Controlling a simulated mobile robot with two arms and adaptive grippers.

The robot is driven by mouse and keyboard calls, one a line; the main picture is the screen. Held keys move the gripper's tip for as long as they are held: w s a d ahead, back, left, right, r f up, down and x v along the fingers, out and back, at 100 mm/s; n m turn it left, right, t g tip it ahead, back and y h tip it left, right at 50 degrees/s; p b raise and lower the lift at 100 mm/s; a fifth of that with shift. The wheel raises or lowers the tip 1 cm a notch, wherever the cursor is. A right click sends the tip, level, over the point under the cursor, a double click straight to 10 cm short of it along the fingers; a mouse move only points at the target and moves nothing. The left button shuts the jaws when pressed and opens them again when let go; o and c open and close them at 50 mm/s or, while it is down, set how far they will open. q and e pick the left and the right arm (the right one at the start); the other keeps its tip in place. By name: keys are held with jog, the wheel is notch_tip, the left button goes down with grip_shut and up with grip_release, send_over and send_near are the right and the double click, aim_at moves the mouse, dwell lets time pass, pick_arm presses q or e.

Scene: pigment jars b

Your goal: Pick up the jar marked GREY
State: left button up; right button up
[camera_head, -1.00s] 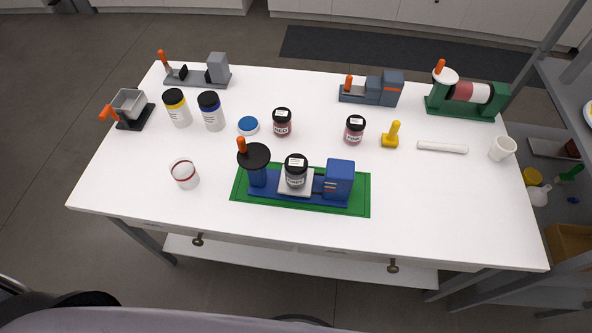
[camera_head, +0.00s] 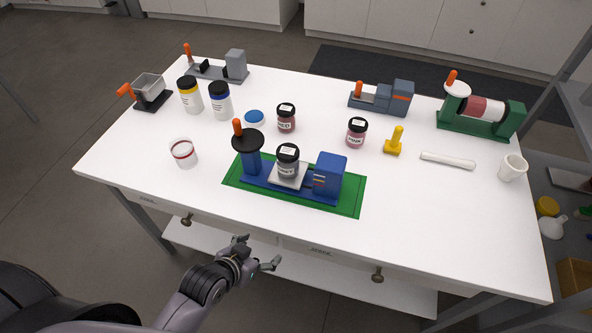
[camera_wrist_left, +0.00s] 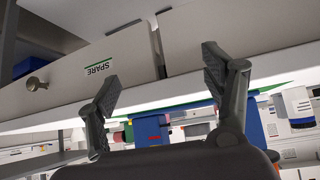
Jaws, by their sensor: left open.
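The jar that looks like GREY (camera_head: 288,162) has a black lid and grey contents; its label is too small to read surely. It stands upright on the pale plate of a blue device (camera_head: 328,178) on a green mat (camera_head: 350,203). My left gripper (camera_head: 260,252) is open and empty, in front of the table's front edge, below and left of the jar in the head view and apart from it. In the left wrist view its two fingers (camera_wrist_left: 160,78) are spread, with a drawer front marked SPARE (camera_wrist_left: 85,75) behind. My right gripper is not in view.
The blue device's black disc with an orange handle (camera_head: 237,138) stands left of the jar. Two dark-lidded jars, a red (camera_head: 286,122) and a pink one (camera_head: 356,136), stand behind. The white table (camera_head: 430,220) is clear at right front.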

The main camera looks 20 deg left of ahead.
pick_arm(q)
jog(key=w+r+t, duration=0.4)
jog(key=r, duration=0.1)
jog(key=t+h, duration=0.1)
jog(key=t, duration=0.4)
send_near(289, 155)
jog(key=shift+n, duration=0.3)
jog(key=w, duration=0.1)
jog(key=w+f+p, duration=0.1)
jog(key=w, duration=0.1)
jog(key=w+f, duration=0.1)
jog(key=w, duration=0.1)
jog(key=shift+w, duration=0.2)
jog(key=shift+w+d+f+p, duration=0.1)
jog(key=shift+w+d+p, duration=0.15)
jog(key=shift+w, duration=0.8)
jog(key=shift+w+d+f+p, duration=0.1)
jog(key=shift+w+d+p, duration=0.1)
jog(key=shift+w, duration=0.85)
jog(key=shift+w+d+p, duration=0.15)
jog(key=shift+w+p, duration=0.1)
jog(key=shift+w, duration=0.8)
jog(key=shift+c, duration=0.3)
jog(key=c, duration=1.3)
jog(key=shift+r, duration=0.15)
